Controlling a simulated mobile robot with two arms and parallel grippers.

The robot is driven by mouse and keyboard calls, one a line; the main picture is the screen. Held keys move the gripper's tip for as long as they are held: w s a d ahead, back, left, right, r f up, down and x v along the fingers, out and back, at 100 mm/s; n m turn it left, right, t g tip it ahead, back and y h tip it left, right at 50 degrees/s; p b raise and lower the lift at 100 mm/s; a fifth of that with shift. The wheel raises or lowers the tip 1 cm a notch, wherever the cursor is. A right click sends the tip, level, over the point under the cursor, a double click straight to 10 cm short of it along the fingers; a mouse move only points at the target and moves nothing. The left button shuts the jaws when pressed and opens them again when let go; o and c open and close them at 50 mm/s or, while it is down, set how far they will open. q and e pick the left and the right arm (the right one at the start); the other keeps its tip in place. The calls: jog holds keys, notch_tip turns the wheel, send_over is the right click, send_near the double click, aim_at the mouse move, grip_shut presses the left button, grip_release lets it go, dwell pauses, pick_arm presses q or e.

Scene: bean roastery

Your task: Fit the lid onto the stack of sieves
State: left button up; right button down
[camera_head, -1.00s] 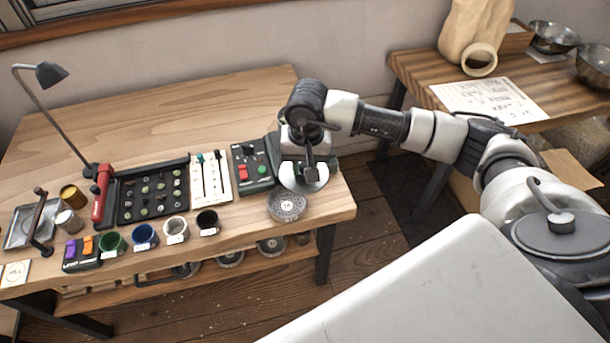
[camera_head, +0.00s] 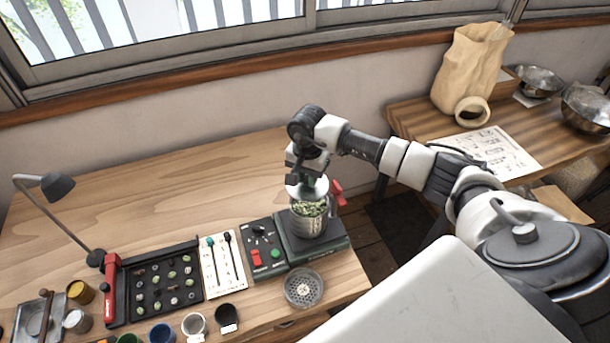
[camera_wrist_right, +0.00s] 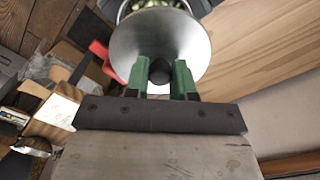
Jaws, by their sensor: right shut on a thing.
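The stack of sieves (camera_head: 308,229) is a metal cylinder with green beans showing at its open top. It stands on a dark green base (camera_head: 332,246) near the table's right end. The lid (camera_head: 318,188) is a pale metal disc. My right gripper (camera_head: 304,181) is shut on its dark knob, and the green fingertips (camera_wrist_right: 160,75) flank the knob in the right wrist view. The lid (camera_wrist_right: 181,38) is over the far part of the stack's top, with beans visible below its near edge. It looks raised, not seated. My left gripper is not in view.
A round perforated disc (camera_head: 303,288) lies in front of the base. A red handle (camera_head: 337,190) stands beside the stack. A control box (camera_head: 264,247), a white slider panel (camera_head: 222,265) and a black bean tray (camera_head: 164,281) stand to the left. The back of the table is clear.

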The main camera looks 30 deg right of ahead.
aim_at(308, 190)
jog(key=shift+s+f+b, duration=0.3)
jog(key=shift+s+f, duration=0.05)
jog(key=shift+s, duration=0.35)
jog(key=shift+f+b, duration=0.5)
jog(key=shift+f, duration=0.45)
jog(key=shift+w+f+b, duration=0.2)
jog(key=shift+f+b, duration=0.05)
jog(key=shift+f, duration=0.25)
jog(key=shift+w+f+b, duration=0.15)
jog(key=shift+f+b, duration=0.1)
jog(key=shift+f, duration=0.25)
jog(key=shift+s+f, duration=0.1)
jog(key=shift+f, duration=0.15)
pick_arm(q)
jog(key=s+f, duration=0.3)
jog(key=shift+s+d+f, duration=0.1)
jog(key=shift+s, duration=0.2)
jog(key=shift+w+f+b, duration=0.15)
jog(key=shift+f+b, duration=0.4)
jog(key=shift+b, duration=0.15)
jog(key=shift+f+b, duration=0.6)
pick_arm(e)
jog(key=shift+f, duration=0.6)
jog(key=c, duration=1.2)
grip_release()
